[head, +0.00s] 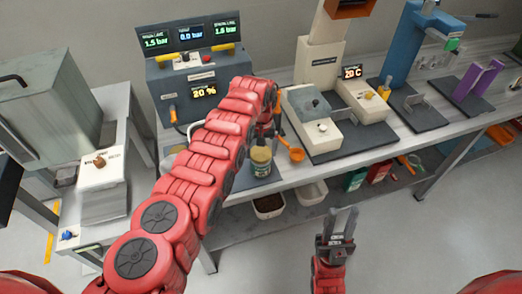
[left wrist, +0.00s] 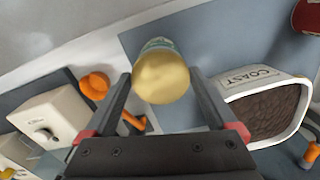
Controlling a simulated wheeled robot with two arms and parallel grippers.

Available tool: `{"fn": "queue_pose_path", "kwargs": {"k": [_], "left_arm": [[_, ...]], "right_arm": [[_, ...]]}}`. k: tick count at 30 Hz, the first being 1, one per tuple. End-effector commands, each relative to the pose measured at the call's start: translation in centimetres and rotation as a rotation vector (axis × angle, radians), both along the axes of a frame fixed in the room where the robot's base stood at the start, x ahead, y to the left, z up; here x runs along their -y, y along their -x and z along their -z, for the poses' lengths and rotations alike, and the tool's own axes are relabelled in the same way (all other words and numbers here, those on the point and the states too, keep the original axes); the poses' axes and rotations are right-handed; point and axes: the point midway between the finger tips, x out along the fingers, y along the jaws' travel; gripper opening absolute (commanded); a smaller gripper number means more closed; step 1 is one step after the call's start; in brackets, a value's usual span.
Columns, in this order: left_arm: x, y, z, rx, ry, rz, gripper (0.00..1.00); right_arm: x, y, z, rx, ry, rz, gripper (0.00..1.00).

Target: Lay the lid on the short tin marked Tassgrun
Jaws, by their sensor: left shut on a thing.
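A round gold lid (left wrist: 162,78) sits between the fingertips of my left gripper (left wrist: 162,88), which is shut on it. Below it in the left wrist view a greenish tin (left wrist: 157,43) shows in part. In the head view a tin with a dark label (head: 262,170) stands upright on the bench mat; its lettering is too small to read. My left arm hides much of the left gripper there. Whether the lid touches the tin I cannot tell. My right gripper (head: 338,225) is open and empty in front of the bench.
An open container marked COAST (left wrist: 262,82) with brown contents stands beside the left gripper. An orange scoop (head: 296,154) lies near the tin, by a white machine (head: 325,125). White bins (head: 312,193) and a green box (head: 355,179) are on the lower shelf.

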Motion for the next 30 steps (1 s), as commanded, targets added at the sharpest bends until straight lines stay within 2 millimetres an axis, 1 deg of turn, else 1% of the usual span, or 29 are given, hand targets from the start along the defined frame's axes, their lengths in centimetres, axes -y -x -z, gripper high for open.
{"fn": "queue_pose_path", "kwargs": {"k": [9, 20, 30], "left_arm": [[0.0, -0.01, -0.01, 0.0, 0.0, 0.0, 0.4], [-0.01, -0.01, 0.53, 0.0, 0.0, 0.0, 0.4], [0.0, -0.02, 0.46, 0.0, 0.0, 0.0, 0.4]], "right_arm": [[0.0, 0.0, 0.0, 0.0, 0.0, 0.0, 0.37], [0.0, 0.0, 0.59, 0.0, 0.0, 0.0, 0.37], [0.0, 0.0, 0.55, 0.0, 0.0, 0.0, 0.37]]}}
